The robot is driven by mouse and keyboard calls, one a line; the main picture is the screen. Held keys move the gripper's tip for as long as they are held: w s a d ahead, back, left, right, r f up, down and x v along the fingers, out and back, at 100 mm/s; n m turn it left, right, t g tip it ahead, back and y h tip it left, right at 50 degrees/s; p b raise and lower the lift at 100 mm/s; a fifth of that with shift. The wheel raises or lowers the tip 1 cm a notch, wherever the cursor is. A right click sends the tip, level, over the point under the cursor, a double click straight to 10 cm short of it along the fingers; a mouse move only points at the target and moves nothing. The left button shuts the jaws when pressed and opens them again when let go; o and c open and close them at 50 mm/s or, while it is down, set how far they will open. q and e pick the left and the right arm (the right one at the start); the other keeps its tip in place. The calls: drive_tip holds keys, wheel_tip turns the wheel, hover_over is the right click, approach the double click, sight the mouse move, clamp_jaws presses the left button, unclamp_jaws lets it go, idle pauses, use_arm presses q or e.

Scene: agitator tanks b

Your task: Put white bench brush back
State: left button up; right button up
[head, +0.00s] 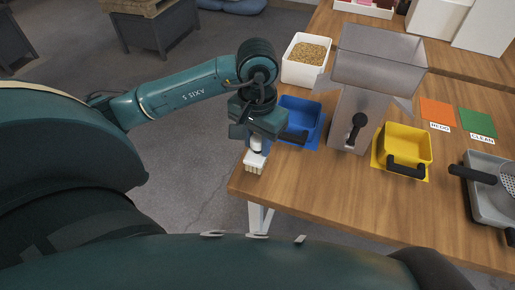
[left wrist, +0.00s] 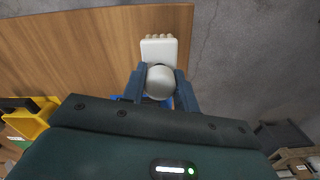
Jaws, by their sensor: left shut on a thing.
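The white bench brush (head: 255,160) hangs from my left gripper (head: 257,140) at the left end of the wooden table, bristles pointing down. In the left wrist view the brush (left wrist: 159,50) shows its white block and rounded handle end between the two fingers of my left gripper (left wrist: 158,84), which are shut on it. It is over or close to the table's left edge; I cannot tell whether it touches the top. My right gripper is not in view.
A blue bin (head: 311,123) is just right of the gripper. A grey hopper machine (head: 375,65), a white tub of grain (head: 306,72) and a yellow bin (head: 408,143) stand on the table (head: 320,185). Orange (head: 437,110) and green (head: 478,123) cards lie at right near a grey tray (head: 480,207).

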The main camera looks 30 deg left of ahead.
sight(257, 151)
use_arm(q)
wheel_tip(257, 151, down, 3)
drive_tip(key=shift+f, duration=0.15)
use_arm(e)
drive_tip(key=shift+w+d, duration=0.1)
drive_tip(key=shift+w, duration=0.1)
use_arm(q)
drive_tip(key=shift+f, duration=0.2)
drive_tip(key=o, duration=0.9)
drive_tip(key=shift+o, duration=0.2)
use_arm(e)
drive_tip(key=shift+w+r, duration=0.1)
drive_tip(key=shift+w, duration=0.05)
use_arm(q)
drive_tip(key=shift+r, duration=0.1)
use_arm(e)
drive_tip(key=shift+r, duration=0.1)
